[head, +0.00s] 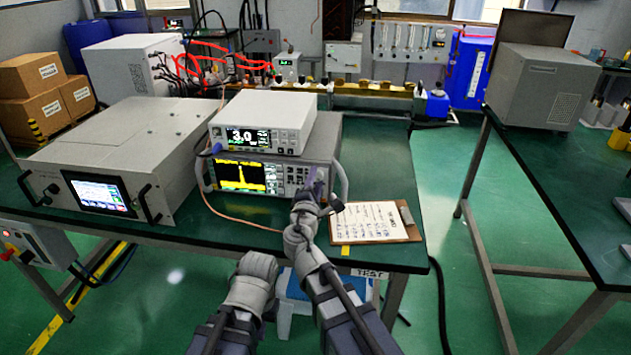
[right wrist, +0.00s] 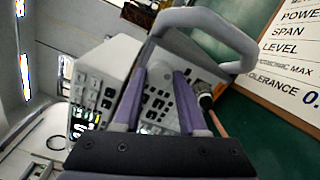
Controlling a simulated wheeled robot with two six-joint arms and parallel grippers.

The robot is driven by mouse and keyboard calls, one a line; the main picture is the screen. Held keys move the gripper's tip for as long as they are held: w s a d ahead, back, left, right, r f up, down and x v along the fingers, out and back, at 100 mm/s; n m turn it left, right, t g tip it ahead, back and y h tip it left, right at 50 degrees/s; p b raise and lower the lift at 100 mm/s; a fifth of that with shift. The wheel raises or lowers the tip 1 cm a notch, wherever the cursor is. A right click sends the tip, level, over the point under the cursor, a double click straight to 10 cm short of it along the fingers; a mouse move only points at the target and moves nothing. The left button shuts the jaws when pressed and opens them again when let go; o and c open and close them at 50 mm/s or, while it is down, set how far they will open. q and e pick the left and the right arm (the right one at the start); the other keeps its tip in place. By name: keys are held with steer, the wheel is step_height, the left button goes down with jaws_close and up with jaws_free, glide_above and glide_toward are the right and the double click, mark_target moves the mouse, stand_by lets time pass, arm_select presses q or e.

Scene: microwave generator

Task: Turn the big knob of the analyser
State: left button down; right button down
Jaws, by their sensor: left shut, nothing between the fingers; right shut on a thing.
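The analyser (head: 285,172) is the lower instrument of the stack, with a yellow trace on its dark screen and buttons at its right. Its front and handle also show tilted in the right wrist view (right wrist: 205,30). My right gripper (head: 317,180) is at the right part of the analyser's front and hides the knob in the head view. In the right wrist view its purple fingers are shut on the pale big knob (right wrist: 160,74), one on each side. My left gripper (head: 258,262) is low, in front of the table edge, away from the analyser and shut; its fingertips are hard to make out.
A white instrument (head: 270,115) sits on the analyser. A grey unit with a touchscreen (head: 100,192) stands to the left. A clipboard (head: 408,213) lies to the right, close to my right gripper. A cable connector (right wrist: 204,92) is beside the right finger.

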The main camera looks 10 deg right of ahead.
steer(key=shift+m, duration=2.2)
steer(key=c, duration=0.7)
jaws_free()
steer(key=shift+c, duration=0.2)
